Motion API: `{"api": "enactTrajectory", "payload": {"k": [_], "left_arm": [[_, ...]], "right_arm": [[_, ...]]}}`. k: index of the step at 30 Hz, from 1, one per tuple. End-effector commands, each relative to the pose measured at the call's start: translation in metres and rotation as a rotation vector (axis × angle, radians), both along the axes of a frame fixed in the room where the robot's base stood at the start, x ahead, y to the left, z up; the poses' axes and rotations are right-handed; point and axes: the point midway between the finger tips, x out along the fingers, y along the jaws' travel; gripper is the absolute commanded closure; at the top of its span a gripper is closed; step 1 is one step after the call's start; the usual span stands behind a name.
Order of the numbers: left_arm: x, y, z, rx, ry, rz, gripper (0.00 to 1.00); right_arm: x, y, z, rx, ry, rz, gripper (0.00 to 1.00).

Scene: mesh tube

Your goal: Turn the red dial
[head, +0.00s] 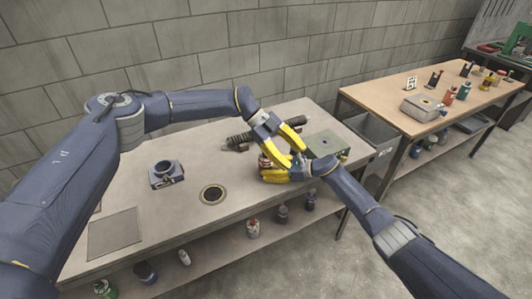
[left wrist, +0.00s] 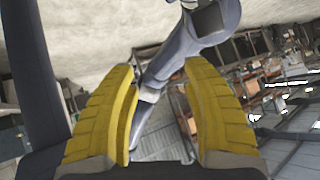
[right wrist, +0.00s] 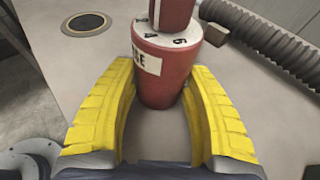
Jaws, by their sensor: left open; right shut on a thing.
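The red dial shows in the right wrist view as a wide red body (right wrist: 165,85) with a pale label and a white numbered top, and a narrower red cylinder (right wrist: 172,14) above it, cut off by the frame edge. In the head view the dial (head: 264,160) is small and partly hidden by the yellow fingers. My right gripper (right wrist: 160,75) is shut on the wide body, one finger on each side; in the head view it (head: 268,173) is low over the table. My left gripper (head: 298,134) is open and empty, close above the dial; it also shows in the left wrist view (left wrist: 160,70).
A black ribbed hose (head: 238,141) lies behind the dial. A grey-green box (head: 327,146) stands close on the right. A dark round inset (head: 212,195) and a blue clamp-like block (head: 166,176) are to the left. The front left of the table (head: 150,215) is mostly clear.

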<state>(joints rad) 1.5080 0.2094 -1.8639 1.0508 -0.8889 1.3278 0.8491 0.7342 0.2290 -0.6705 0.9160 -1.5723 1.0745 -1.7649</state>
Motion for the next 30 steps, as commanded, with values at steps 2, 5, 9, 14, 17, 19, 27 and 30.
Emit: {"api": "enactTrajectory", "payload": {"k": [2, 5, 9, 14, 17, 19, 27, 30], "left_arm": [[0.012, 0.007, 0.001, 0.093, -0.039, -0.003, 0.52], [0.029, 0.019, 0.001, 0.216, -0.088, 0.008, 0.52], [0.053, 0.038, 0.006, 0.39, -0.152, 0.045, 0.52], [0.075, 0.056, 0.016, 0.57, -0.213, 0.11, 0.52], [0.085, 0.064, 0.022, 0.662, -0.242, 0.155, 0.52], [0.091, 0.069, 0.027, 0.714, -0.26, 0.185, 0.52], [0.103, 0.078, 0.038, 0.829, -0.3, 0.264, 0.52], [0.104, 0.08, 0.036, 0.843, -0.305, 0.276, 0.52]], "right_arm": [[0.0, 0.0, -0.001, -0.002, 0.002, 0.0, 0.66], [0.0, 0.0, -0.001, -0.002, 0.002, 0.0, 0.66], [0.0, 0.0, -0.001, -0.002, 0.002, 0.0, 0.66], [0.0, 0.0, -0.001, -0.001, 0.001, 0.0, 0.66], [0.0, 0.0, -0.001, -0.001, 0.001, 0.0, 0.66], [0.0, 0.0, -0.001, -0.001, 0.001, 0.0, 0.66], [0.0, 0.0, -0.001, -0.001, 0.001, 0.0, 0.66], [0.0, 0.0, -0.001, -0.001, 0.001, 0.0, 0.66]]}}
